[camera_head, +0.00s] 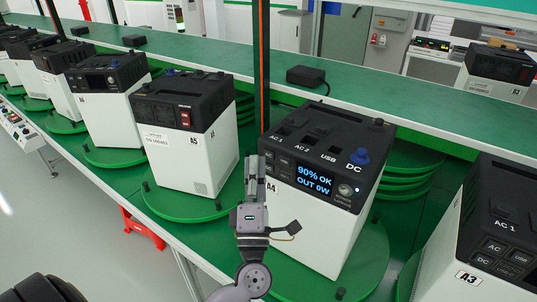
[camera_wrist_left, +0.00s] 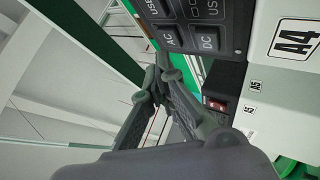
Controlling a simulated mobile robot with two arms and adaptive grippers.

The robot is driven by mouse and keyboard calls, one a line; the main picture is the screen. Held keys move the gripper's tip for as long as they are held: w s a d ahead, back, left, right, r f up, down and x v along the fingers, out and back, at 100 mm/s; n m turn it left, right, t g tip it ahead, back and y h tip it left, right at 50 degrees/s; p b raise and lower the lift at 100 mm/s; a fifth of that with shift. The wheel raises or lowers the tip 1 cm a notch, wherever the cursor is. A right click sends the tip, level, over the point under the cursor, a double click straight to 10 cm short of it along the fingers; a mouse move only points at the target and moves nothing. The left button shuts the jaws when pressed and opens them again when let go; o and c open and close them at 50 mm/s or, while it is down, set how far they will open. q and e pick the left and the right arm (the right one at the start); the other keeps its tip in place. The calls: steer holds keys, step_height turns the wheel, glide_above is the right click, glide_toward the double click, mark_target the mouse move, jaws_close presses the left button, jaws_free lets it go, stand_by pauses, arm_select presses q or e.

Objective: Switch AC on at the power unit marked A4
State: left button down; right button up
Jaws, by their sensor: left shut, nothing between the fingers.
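The power unit marked A4 (camera_head: 315,225) is a white box with a black top on a green turntable. Its lit display (camera_head: 314,180) reads "90% OK, OUT 0W". My left gripper (camera_head: 252,165) is shut and empty, upright at the left edge of A4's front panel, and partly hides the panel's left end. In the left wrist view the shut fingertips (camera_wrist_left: 160,65) are beside the AC button (camera_wrist_left: 170,39), with the DC button (camera_wrist_left: 207,41) next to it. I cannot tell whether they touch the panel. The A4 label (camera_wrist_left: 293,40) also shows there. My right gripper is not in view.
Unit A5 (camera_head: 185,165) stands to the left and unit A3 (camera_head: 475,245) to the right, each close to A4. A dark post (camera_head: 261,65) rises behind the gripper. A small black box (camera_head: 306,76) lies on the green shelf behind.

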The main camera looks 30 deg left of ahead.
arm_select(q)
steer(key=shift+w, duration=0.15)
stand_by(0.5)
steer(key=shift+w, duration=0.3)
steer(key=shift+w, duration=0.3)
stand_by(0.6)
steer(key=shift+s, duration=0.8)
steer(key=shift+s, duration=0.1)
steer(key=shift+s+a+p, duration=0.2)
steer(key=shift+s+p, duration=0.1)
steer(key=shift+s, duration=2.05)
